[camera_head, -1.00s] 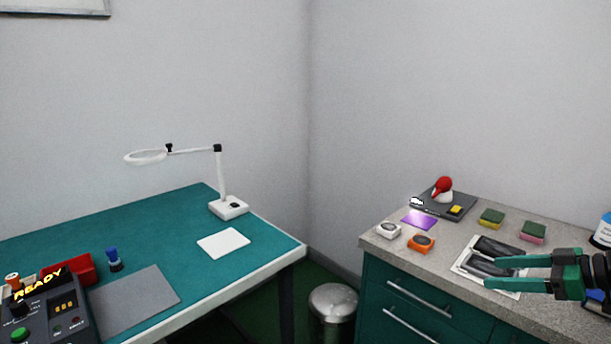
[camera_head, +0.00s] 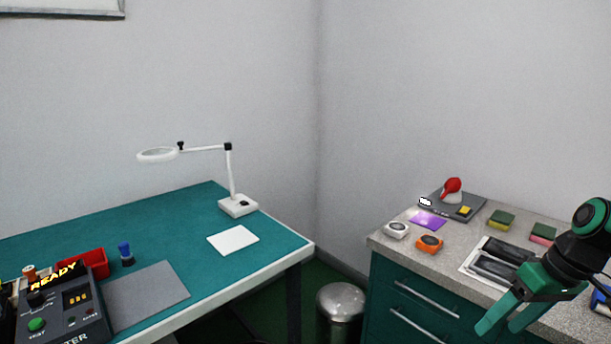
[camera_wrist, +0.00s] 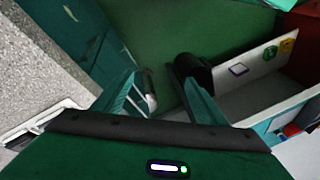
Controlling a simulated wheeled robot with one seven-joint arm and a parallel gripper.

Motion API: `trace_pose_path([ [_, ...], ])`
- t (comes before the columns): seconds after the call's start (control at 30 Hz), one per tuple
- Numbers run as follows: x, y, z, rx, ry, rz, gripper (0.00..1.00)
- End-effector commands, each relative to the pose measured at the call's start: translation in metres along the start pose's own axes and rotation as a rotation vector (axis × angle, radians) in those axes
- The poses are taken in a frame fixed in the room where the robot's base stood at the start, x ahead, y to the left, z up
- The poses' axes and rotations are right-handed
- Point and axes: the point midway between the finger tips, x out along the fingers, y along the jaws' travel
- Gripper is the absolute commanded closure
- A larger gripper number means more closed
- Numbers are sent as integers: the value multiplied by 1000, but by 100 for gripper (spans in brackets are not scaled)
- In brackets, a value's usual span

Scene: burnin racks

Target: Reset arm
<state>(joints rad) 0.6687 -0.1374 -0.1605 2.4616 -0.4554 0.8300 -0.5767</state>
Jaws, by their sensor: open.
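My gripper (camera_head: 503,322) is at the lower right of the head view, in front of the grey-topped counter (camera_head: 455,238). Its two green fingers are apart and point down and to the left, with nothing between them. In the wrist view the open fingers (camera_wrist: 160,95) show over the green floor (camera_wrist: 215,32), with the teal drawer front (camera_wrist: 85,40) to the left.
The counter holds a white tray with dark strips (camera_head: 470,268), an orange item (camera_head: 430,243), a purple card (camera_head: 428,221) and sponges (camera_head: 502,219). A metal bin (camera_head: 341,302) stands between it and the teal table (camera_head: 170,222), which bears a magnifier lamp (camera_head: 238,206).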

Motion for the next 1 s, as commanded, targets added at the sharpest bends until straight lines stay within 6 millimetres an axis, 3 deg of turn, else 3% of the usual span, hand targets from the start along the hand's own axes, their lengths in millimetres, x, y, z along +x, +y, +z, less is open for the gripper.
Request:
trace_pose_path([
  [0.3,-31,-28,67,403,-116,211,35],
  [0.5,-43,-33,95,585,-123,282,35],
  [1.0,-45,-36,102,633,-122,297,35],
])
